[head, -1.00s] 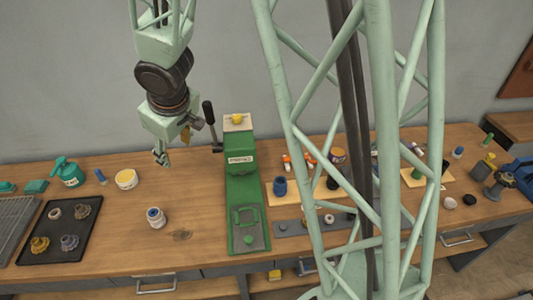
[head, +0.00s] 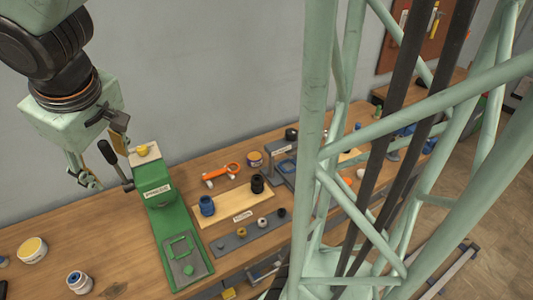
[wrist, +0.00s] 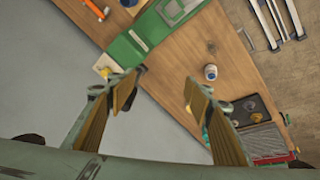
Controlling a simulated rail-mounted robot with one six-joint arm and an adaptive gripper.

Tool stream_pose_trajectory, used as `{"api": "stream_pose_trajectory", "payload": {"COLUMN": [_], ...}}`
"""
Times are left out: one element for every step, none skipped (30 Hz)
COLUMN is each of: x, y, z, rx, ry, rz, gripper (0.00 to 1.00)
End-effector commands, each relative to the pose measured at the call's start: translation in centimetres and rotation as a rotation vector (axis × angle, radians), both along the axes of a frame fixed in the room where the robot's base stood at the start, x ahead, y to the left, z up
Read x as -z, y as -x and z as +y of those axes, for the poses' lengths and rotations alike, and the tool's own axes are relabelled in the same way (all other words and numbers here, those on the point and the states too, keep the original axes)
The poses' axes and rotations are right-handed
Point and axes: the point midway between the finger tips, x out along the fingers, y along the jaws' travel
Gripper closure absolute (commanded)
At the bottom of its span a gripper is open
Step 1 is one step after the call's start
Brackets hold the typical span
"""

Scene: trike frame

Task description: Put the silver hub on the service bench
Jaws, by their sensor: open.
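My gripper (wrist: 163,86) is open and empty in the wrist view, its fingers spread above the bench. In the head view my gripper (head: 84,176) hangs left of the green press, apart from the bench top. A dark tray (wrist: 243,118) shows in the wrist view, right of the fingers. It holds small round parts, too small there to tell whether one is the silver hub. No silver hub can be made out for certain in the current views. The wooden bench (head: 120,215) runs along the wall; which surface is the service bench cannot be told.
The green press (head: 162,205) with a lever stands near my gripper. A white jar (head: 80,282) and a yellow-topped tub (head: 32,250) are at left. A blue cup (head: 207,205) stands on a pale board. Bare wood lies between jar and press.

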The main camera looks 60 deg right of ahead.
Motion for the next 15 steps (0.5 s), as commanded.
{"api": "stream_pose_trajectory", "payload": {"x": [-1.2, -1.5, -1.9, -2.2, -2.5, -2.8, -3.1, -3.3, -3.6, -3.9, -4.1, -4.4, -4.7, -4.9, -5.2], "y": [0.9, 1.3, 2.0, 2.5, 3.0, 3.7, 4.2, 4.7, 5.4, 5.9, 6.4, 7.1, 7.6, 8.1, 8.8], "z": [-0.5, -0.7, -0.8, -1.0, -1.1, -1.2, -1.4, -1.4, -1.5, -1.5, -1.6, -1.6, -1.6, -1.6, -1.6], "rx": [0.017, 0.024, 0.033, 0.04, 0.046, 0.056, 0.063, 0.069, 0.077, 0.082, 0.087, 0.093, 0.098, 0.103, 0.109], "ry": [-0.003, -0.005, -0.007, -0.01, -0.012, -0.015, -0.018, -0.02, -0.024, -0.027, -0.03, -0.034, -0.037, -0.041, -0.045], "rz": [-0.014, -0.012, -0.012, -0.01, -0.01, -0.007, -0.005, -0.005, -0.001, -0.001, 0.0, 0.002, 0.002, 0.003, 0.005], "gripper": [0.53, 0.53, 0.53, 0.53, 0.53, 0.53, 0.53, 0.53, 0.53, 0.53, 0.53, 0.53, 0.53, 0.53, 0.53]}}
